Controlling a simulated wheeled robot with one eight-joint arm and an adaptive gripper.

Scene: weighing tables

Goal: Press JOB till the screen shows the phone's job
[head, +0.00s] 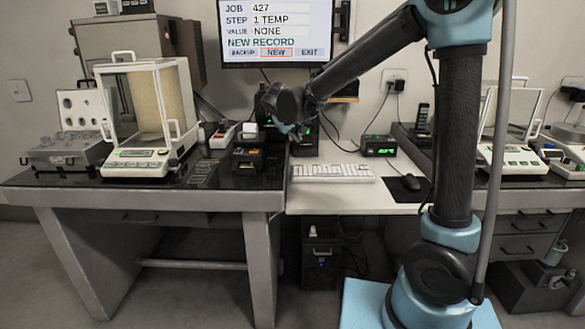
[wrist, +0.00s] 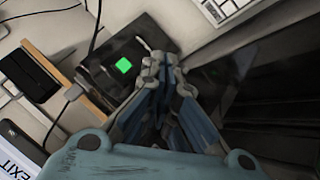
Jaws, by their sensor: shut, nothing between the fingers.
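The wall screen (head: 277,30) reads JOB 427, STEP 1 TEMP, VALUE NONE and NEW RECORD, with BACKUP, NEW and EXIT below; NEW is outlined. A dark phone (head: 423,114) stands upright on the right-hand table; its text is too small to read. My gripper (head: 286,128) is over the back of the middle desk, in front of dark boxes with green lights. In the wrist view my gripper (wrist: 160,65) is shut and empty, its tips beside a dark box with a lit green square (wrist: 124,65). I cannot tell whether they touch. No JOB label is readable on any button.
A glass-cased balance (head: 140,163) stands on the left table. Cables hang behind. The desk front is clear.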

